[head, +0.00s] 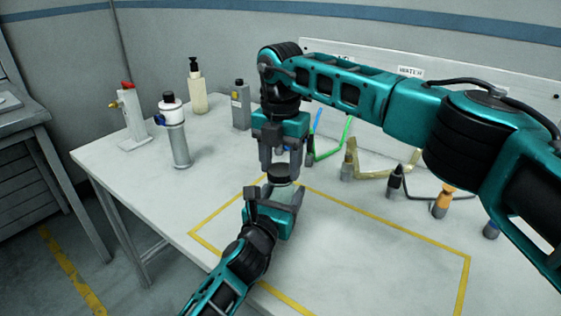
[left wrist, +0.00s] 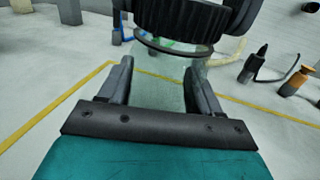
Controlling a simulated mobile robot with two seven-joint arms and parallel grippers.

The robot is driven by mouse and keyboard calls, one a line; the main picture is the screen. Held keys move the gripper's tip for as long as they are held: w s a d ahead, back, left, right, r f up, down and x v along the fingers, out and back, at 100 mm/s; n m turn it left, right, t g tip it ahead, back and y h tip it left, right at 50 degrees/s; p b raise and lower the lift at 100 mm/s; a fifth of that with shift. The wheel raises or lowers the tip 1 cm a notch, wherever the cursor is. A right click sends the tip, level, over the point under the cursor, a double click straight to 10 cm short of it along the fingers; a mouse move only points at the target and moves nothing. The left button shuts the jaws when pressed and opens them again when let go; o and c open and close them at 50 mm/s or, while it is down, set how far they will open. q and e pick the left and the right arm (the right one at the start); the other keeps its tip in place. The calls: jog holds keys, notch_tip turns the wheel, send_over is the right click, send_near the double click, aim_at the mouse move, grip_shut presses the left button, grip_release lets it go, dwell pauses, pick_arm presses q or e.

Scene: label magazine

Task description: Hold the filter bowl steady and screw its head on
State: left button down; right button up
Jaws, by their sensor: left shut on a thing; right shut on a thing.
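The clear filter bowl (left wrist: 160,88) stands upright between the fingers of my left gripper (left wrist: 160,85), which is shut on it. In the head view my left gripper (head: 274,197) is low over the table and mostly hides the bowl. The black ribbed filter head (left wrist: 185,18) is directly above the bowl, with a thin dark ring at its lower edge. In the head view the head (head: 282,173) is under my right gripper (head: 281,160), which points down and is shut on it. I cannot tell whether head and bowl touch.
A yellow outline (head: 400,232) marks the table (head: 140,195). A canister (head: 175,135), a pump bottle (head: 196,90) and a grey container (head: 240,105) stand at the left and back. Tools with an orange piece (head: 442,200) stand at the right. The front right is clear.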

jog(key=m, duration=0.9)
jog(key=shift+m, duration=0.3)
jog(key=m, duration=0.5)
jog(key=shift+m, duration=0.3)
jog(key=m, duration=0.3)
jog(key=shift+a, duration=0.1)
jog(key=shift+m, duration=1.2)
jog(key=o, duration=1)
